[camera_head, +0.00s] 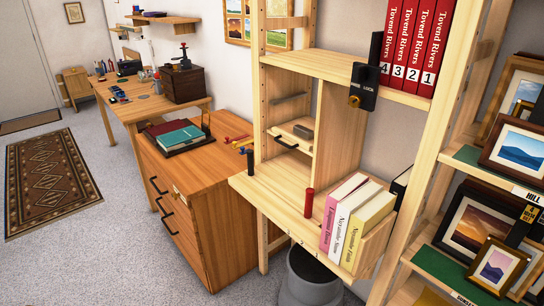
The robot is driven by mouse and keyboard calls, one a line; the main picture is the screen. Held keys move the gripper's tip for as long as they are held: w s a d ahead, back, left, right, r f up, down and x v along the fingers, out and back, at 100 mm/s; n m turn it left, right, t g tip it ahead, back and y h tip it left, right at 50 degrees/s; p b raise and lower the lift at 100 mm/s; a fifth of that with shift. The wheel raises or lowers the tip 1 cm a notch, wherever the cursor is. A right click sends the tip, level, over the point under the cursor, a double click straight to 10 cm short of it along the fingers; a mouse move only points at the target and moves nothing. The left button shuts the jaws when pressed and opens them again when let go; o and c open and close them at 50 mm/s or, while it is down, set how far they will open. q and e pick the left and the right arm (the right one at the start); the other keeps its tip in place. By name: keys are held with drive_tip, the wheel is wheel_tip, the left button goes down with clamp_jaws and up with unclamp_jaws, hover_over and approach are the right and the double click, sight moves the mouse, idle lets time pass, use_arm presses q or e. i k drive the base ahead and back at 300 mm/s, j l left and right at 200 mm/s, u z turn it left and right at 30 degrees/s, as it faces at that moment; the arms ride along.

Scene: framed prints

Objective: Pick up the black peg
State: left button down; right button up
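A black peg (250,162) stands upright near the left front corner of the low wooden shelf board (270,190). A red peg (309,202) stands upright farther right on the same board. Neither of my grippers is in view, so nothing shows of their state. Nothing touches the black peg.
Pink, white and yellow books (358,215) stand right of the red peg. A small open drawer (294,137) is behind the pegs. A black lock (364,86) hangs above, by red books (413,45). A wooden cabinet (190,170) is at left, framed prints (520,147) at right.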

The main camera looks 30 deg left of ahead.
sight(250, 152)
drive_tip(key=i+j, duration=0.15)
drive_tip(key=j, duration=0.25)
drive_tip(key=i+j, duration=0.15)
drive_tip(key=j, duration=0.25)
drive_tip(key=i+j, duration=0.15)
drive_tip(key=j, duration=0.25)
drive_tip(key=i+j, duration=0.15)
drive_tip(key=j, duration=0.25)
drive_tip(key=i+j, duration=0.15)
drive_tip(key=j, duration=0.3)
